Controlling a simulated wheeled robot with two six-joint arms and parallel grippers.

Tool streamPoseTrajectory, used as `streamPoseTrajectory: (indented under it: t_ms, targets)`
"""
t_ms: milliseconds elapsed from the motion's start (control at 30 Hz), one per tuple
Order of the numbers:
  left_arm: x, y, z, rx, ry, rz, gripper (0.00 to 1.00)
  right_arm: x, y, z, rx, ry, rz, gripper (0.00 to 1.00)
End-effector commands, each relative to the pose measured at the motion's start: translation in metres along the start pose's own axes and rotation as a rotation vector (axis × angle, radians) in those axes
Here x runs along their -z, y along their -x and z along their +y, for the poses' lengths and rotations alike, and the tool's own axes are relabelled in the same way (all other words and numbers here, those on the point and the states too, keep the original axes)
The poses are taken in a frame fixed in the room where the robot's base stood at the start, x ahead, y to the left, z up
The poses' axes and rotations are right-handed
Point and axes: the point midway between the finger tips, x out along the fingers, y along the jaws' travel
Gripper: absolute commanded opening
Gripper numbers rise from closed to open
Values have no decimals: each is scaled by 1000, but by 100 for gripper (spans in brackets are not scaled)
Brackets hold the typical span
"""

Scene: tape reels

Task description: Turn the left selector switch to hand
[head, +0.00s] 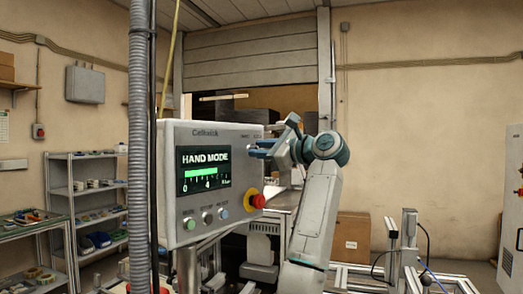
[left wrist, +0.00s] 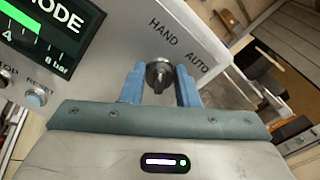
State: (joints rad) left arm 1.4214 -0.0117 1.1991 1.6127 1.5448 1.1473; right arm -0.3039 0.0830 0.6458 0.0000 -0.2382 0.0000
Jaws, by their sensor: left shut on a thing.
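The grey control box (head: 190,125) faces me in the head view, its screen (head: 203,170) reading HAND MODE above a green bar. My left gripper (head: 258,149) reaches in at the box's upper right, its blue fingers against the front. In the left wrist view, the dark metal selector switch (left wrist: 159,76) sits between the blue fingers of my left gripper (left wrist: 160,82), which is shut on it. The labels HAND and AUTO are printed beyond the knob. The knob's exact pointing is hard to tell. In the head view the gripper hides the switch. My right gripper is out of view.
A red emergency-stop button (head: 257,201) on a yellow base sits below the gripper. Several small push buttons (head: 207,217) line the box's lower front. A grey ribbed conduit (head: 140,140) stands left of the box. Shelves (head: 88,190) are behind at left; a cardboard box (head: 352,236) is at right.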

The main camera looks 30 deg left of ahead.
Motion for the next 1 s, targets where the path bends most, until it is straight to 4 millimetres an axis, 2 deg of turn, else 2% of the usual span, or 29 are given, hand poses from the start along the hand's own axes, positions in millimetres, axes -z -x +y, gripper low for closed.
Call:
streamPoseTrajectory:
  t_ms: [67,100,167,200,467,567,1000]
  targets:
    - [0,0,0,0,-1,1,5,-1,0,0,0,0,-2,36]
    - [0,0,0,0,-1,1,36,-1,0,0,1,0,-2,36]
    - [0,0,0,0,-1,1,48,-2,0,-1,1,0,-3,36]
    - [0,0,0,0,-1,1,50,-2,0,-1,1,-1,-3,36]
    - [0,1,0,0,-1,0,50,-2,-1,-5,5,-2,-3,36]
    - [1,8,1,1,-1,1,50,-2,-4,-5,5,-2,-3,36]
    - [2,89,1,2,-1,1,50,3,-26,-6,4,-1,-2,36]
